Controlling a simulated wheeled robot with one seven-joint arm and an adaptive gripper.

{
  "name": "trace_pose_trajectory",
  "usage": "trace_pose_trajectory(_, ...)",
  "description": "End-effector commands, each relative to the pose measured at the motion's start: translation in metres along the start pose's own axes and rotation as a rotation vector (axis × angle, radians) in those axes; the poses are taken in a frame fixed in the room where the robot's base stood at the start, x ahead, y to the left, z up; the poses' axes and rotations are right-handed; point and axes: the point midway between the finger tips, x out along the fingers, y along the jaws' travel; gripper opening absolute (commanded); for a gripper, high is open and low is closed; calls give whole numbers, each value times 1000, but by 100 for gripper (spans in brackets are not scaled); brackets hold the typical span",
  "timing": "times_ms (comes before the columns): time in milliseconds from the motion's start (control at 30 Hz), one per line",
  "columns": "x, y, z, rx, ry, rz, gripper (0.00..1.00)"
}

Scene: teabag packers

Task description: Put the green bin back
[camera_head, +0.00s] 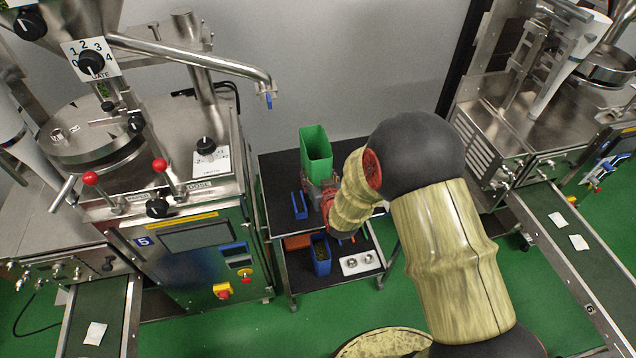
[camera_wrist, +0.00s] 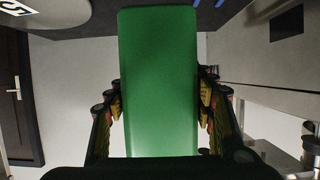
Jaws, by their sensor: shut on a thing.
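The green bin (camera_head: 316,150) is upright and open at the top in the head view, at the upper shelf of the black cart. In the wrist view the green bin (camera_wrist: 158,80) fills the middle of the picture, with finger pads against both its sides. My gripper (camera_wrist: 160,112) is shut on it. In the head view my gripper (camera_head: 322,190) is at the bin's lower front, partly hidden by my arm. Whether the bin's base touches the shelf cannot be told.
The black cart (camera_head: 275,172) stands between two steel machines. A small blue bin (camera_head: 299,205) is on its upper shelf. Another blue bin (camera_head: 321,262) and a white tray with two round cups (camera_head: 360,263) are on the lower shelf. The left machine (camera_head: 185,235) stands close beside the cart.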

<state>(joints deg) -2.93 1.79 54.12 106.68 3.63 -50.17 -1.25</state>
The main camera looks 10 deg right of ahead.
Motion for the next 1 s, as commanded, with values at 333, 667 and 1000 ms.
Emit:
trace_pose_trajectory(333, 41, 7, 21, 0, 3, 1, 12)
trace_pose_trajectory(667, 58, 8, 50, 0, 0, 0, 12)
trace_pose_trajectory(1000, 60, 8, 54, 0, 3, 0, 12)
